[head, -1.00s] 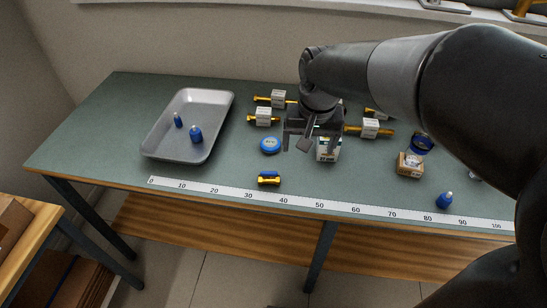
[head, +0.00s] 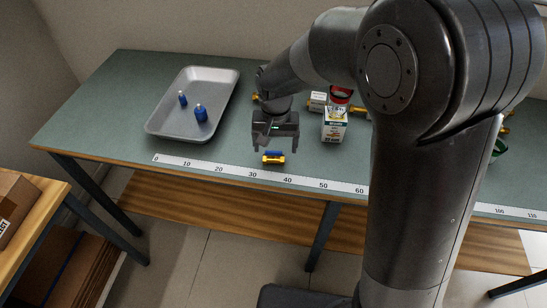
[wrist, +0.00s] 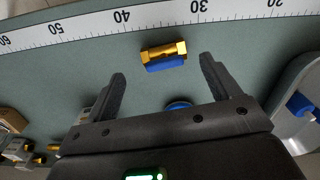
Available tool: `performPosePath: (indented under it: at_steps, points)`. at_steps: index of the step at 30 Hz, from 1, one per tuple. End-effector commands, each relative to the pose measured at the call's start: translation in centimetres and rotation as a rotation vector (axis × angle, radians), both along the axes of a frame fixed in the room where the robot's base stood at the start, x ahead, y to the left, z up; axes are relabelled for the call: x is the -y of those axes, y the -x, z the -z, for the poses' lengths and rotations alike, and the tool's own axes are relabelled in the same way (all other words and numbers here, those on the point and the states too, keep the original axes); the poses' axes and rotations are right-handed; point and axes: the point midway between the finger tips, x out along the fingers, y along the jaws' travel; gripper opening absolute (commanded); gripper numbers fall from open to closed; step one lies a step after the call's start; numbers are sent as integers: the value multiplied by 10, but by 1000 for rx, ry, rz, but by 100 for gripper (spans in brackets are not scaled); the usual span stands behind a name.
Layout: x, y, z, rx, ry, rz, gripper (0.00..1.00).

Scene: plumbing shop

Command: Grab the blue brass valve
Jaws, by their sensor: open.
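The blue brass valve (head: 273,158) lies on the green table just behind the ruler strip, with brass ends and a blue middle. It also shows in the wrist view (wrist: 164,56), just beyond and between my fingertips. My gripper (head: 275,146) is open and empty, above and slightly behind the valve in the head view. In the wrist view its two fingers (wrist: 162,68) stand wide apart, and neither touches the valve.
A white box (head: 334,125) stands right of my gripper. A printed ruler strip (head: 236,172) runs along the table's front edge. A round blue item (wrist: 178,105) lies partly hidden by my gripper.

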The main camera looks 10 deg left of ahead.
Motion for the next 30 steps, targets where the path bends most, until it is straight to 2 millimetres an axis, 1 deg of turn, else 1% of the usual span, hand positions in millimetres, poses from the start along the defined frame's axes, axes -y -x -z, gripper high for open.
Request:
performPosePath:
  at_steps: [6,9,12,18,30]
  points:
    - [-6,-1,32,-3,1,-1,82]
    - [-6,-1,43,-2,1,-1,82]
    - [-6,-1,48,0,0,-1,82]
    - [-6,-2,48,1,0,-1,82]
    - [-6,-2,48,1,0,-1,49]
